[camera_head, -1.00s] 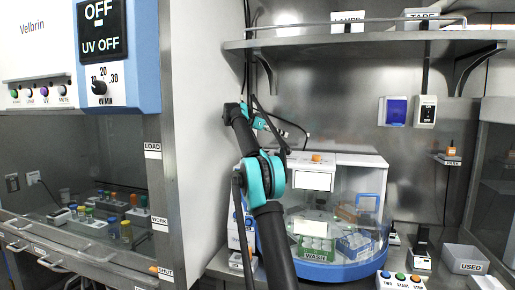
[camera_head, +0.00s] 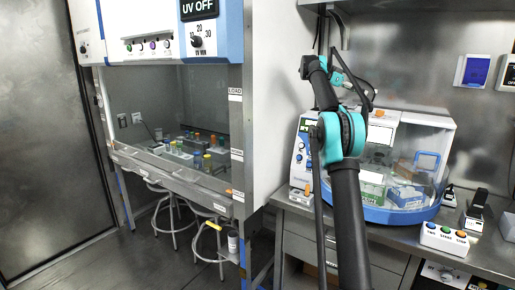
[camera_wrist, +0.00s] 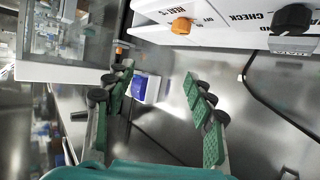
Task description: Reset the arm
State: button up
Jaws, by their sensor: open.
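My arm rises in the middle of the head view, its black and teal links folded up in front of the wash machine. My gripper (camera_wrist: 160,105) shows in the wrist view with its two green-padded fingers spread wide apart. Nothing is between the fingers. Behind them are a metal wall and a blue and white wall box (camera_wrist: 146,88). In the head view the fingers are too small and overlapped to make out clearly.
A domed wash machine (camera_head: 405,215) stands on the right bench, close behind my arm. A three-button box (camera_head: 445,239) sits near the bench edge. A glass-fronted cabinet (camera_head: 215,205) stands at left, with stools (camera_head: 180,215) under it. Floor (camera_head: 130,262) shows clear at left.

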jog(key=s+a+f+n+t+y, duration=0.1)
jog(key=s+a+f+n+y, duration=0.3)
jog(key=s+f, duration=1.2)
jog(key=s+a+f+n+t+y, duration=0.1)
jog(key=s+a+f+n+y, duration=0.4)
jog(key=s+a+f, duration=0.7)
jog(key=s+a+f+n+t+y, duration=0.1)
jog(key=s+a+f+n+y, duration=0.3)
jog(key=s+f, duration=1.6)
jog(key=s+a+n, duration=0.3)
jog(key=a+n, duration=0.1)
jog(key=a, duration=0.1)
jog(key=shift+s, duration=0.4)
jog(key=shift+d, duration=0.1)
